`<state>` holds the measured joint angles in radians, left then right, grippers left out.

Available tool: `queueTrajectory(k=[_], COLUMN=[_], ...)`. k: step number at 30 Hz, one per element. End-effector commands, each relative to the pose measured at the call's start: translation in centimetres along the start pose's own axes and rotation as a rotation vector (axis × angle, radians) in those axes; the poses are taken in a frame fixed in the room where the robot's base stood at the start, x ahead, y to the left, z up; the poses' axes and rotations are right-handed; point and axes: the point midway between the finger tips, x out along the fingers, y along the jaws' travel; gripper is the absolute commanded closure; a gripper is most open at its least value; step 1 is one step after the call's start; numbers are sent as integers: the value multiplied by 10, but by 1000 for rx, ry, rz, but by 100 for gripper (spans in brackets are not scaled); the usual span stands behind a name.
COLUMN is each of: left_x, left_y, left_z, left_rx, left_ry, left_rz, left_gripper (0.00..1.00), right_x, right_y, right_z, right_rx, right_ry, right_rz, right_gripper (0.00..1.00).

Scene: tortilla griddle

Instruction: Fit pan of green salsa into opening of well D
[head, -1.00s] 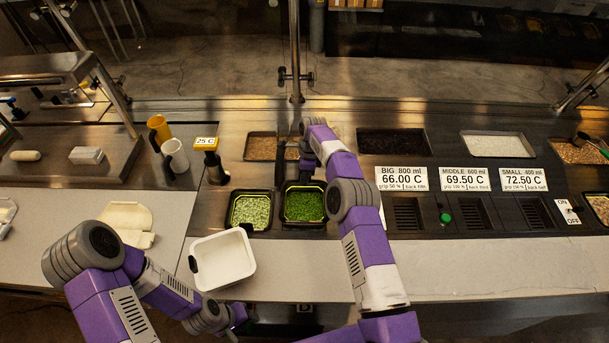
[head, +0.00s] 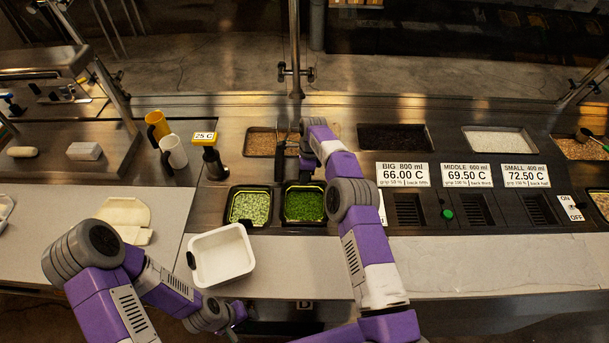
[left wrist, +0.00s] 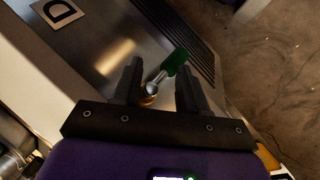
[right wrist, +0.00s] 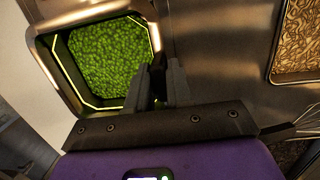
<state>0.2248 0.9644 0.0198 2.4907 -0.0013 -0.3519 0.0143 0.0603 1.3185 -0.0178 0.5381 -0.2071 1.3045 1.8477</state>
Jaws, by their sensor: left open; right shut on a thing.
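The pan of green salsa (head: 304,205), dark-rimmed with bright green contents, sits in the counter at the front, right of a paler green pan (head: 249,207). It looks about level with the counter; I cannot tell whether it is fully seated. In the right wrist view the pan (right wrist: 108,58) has my right gripper (right wrist: 158,82) shut on its rim at the right side. The well's opening is hidden under the pan. A "D" label (left wrist: 63,13) shows in the left wrist view on a metal front. My left gripper (left wrist: 160,85) is open, low by the counter's front.
A white empty tub (head: 222,257) stands on the front ledge left of the pans. A tray of tan food (head: 265,143) lies behind them. A green-handled fixture (left wrist: 174,62) shows beyond my left fingers. The front ledge on the right (head: 480,265) is clear.

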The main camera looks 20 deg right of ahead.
Motion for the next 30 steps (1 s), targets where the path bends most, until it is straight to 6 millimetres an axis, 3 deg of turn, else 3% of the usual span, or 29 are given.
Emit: queueTrajectory(k=[30], left_x=[19], left_y=[-7], left_z=[-1], left_rx=[0], left_ry=[0], left_rz=[0], left_gripper=[57], right_x=[24], right_y=[-2], right_z=[-3], right_rx=[0], right_ry=[-1], right_rz=[-2], right_gripper=[100])
